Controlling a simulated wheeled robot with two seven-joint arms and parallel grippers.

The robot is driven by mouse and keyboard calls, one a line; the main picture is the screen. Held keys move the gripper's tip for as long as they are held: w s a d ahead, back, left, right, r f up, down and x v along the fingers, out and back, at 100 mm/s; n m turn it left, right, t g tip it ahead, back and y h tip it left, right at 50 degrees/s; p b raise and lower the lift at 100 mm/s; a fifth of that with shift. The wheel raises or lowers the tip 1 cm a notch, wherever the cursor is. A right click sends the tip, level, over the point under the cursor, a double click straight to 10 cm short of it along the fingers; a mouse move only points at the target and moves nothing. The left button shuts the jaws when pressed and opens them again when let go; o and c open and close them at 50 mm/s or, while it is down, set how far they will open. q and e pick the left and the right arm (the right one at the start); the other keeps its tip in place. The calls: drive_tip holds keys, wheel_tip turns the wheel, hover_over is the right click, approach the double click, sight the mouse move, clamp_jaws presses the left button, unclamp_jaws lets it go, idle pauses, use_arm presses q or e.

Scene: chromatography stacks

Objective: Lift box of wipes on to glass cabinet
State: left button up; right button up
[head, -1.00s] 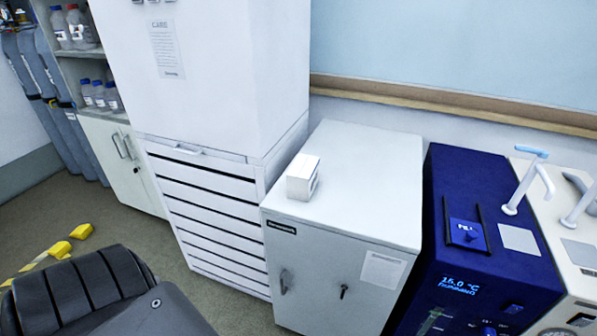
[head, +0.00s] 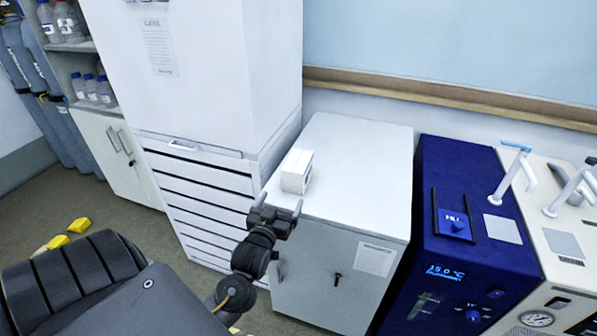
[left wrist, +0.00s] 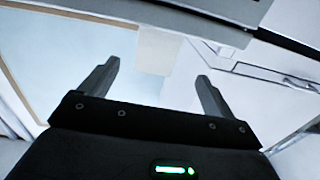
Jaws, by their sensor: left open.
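A small white box (head: 297,171), which looks like the box of wipes, sits on the left part of a low white cabinet's top (head: 350,165). My left gripper (head: 281,203) is open and empty at that cabinet's front left edge, just in front of the box with its fingers pointing toward it. The fingers do not appear to touch the box. In the left wrist view the open fingers (left wrist: 158,72) frame a pale blocky shape; I cannot tell if it is the box. I cannot tell for sure which unit is the glass cabinet. My right gripper is not in view.
A tall white unit with drawers (head: 205,190) stands left of the low cabinet. A blue instrument (head: 470,190) stands close on its right. Shelves with bottles (head: 88,62) are at the far left. The low cabinet's top is clear right of the box.

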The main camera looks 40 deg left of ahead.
sight(292, 183)
use_arm(q)
drive_tip(key=p+x, duration=0.1)
drive_tip(key=x, duration=0.4)
drive_tip(key=shift+w+a+r, duration=0.1)
drive_tip(key=shift+w+a, duration=0.1)
drive_tip(key=shift+w, duration=0.2)
drive_tip(key=shift+w+r, duration=0.1)
drive_tip(key=shift+w, duration=0.05)
drive_tip(key=x, duration=0.1)
drive_tip(key=p+x, duration=0.1)
drive_tip(key=x, duration=0.2)
drive_tip(key=shift+w+d+p, duration=0.1)
drive_tip(key=shift+w+p, duration=0.2)
drive_tip(key=shift+w, duration=0.15)
drive_tip(key=shift+c, duration=0.4)
drive_tip(key=c, duration=1)
drive_tip(key=shift+c, duration=0.2)
